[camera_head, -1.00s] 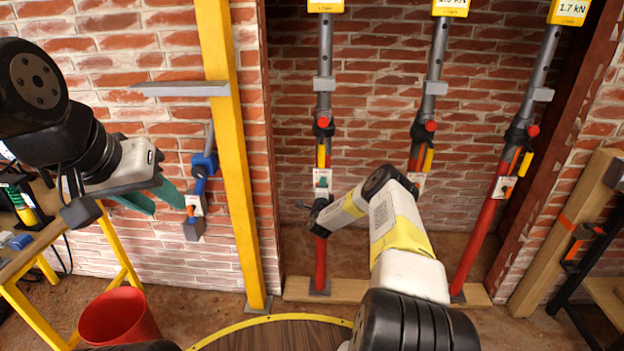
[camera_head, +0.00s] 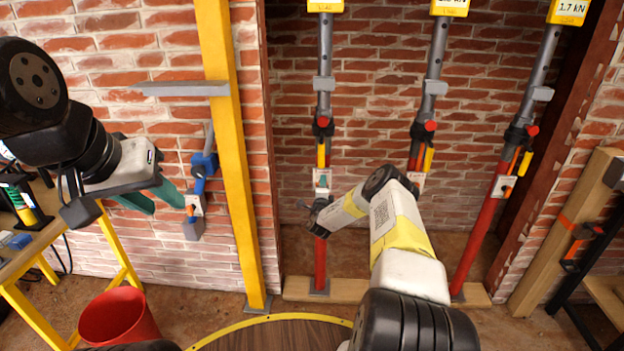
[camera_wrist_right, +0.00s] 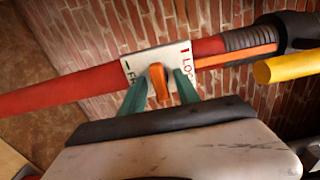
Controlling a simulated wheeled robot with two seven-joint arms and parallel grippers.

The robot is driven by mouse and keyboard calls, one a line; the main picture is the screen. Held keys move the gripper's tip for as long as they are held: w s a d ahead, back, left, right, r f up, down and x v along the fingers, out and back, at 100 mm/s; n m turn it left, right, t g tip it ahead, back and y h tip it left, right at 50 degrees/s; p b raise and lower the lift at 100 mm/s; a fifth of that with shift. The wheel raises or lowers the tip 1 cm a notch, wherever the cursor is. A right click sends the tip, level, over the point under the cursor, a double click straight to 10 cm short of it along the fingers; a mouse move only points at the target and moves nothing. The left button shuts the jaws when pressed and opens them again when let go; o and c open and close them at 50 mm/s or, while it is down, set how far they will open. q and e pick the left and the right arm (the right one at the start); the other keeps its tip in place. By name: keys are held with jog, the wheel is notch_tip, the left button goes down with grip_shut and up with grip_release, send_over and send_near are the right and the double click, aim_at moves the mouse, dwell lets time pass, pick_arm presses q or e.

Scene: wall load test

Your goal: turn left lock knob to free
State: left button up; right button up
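The left prop (camera_head: 320,265) is a red and grey pole with a white lock plate (camera_head: 322,178) at mid height. In the right wrist view the plate (camera_wrist_right: 135,68) bears FREE on the left and LOCK on the right, partly hidden. Its orange lock knob (camera_wrist_right: 159,88) points down between the teal fingers of my right gripper (camera_wrist_right: 160,82). The fingers straddle the knob with what look like narrow gaps; firm contact is not clear. In the head view my right gripper (camera_head: 319,192) is at this plate. My left gripper (camera_head: 165,202) is open and empty at the left.
Two more props (camera_head: 415,180) (camera_head: 480,235) stand to the right in the brick recess. A red bucket (camera_head: 120,318) and a yellow-legged bench (camera_head: 25,245) are at the lower left.

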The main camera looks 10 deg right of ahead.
jog(key=v, duration=0.7)
jog(key=shift+s, duration=0.35)
jog(key=shift+r, duration=0.1)
jog(key=a+r+n+g+y, duration=0.2)
jog(key=a+r+n+y, duration=0.3)
jog(key=r, duration=0.7)
jog(key=a+r+n+g+y, duration=0.1)
jog(key=a+r+n+y, duration=0.1)
jog(key=a+r+n, duration=0.65)
jog(key=s+d+r+n+g, duration=0.2)
jog(key=s+r+n+g, duration=0.1)
jog(key=s+r, duration=0.95)
jog(key=s+d+r+n+g, duration=0.1)
jog(key=s+r+n+g, duration=0.1)
jog(key=s, duration=1.5)
jog(key=s+r+n+g, duration=0.3)
jog(key=s, duration=1.5)
jog(key=shift+s+d, duration=0.2)
jog(key=shift+d, duration=0.2)
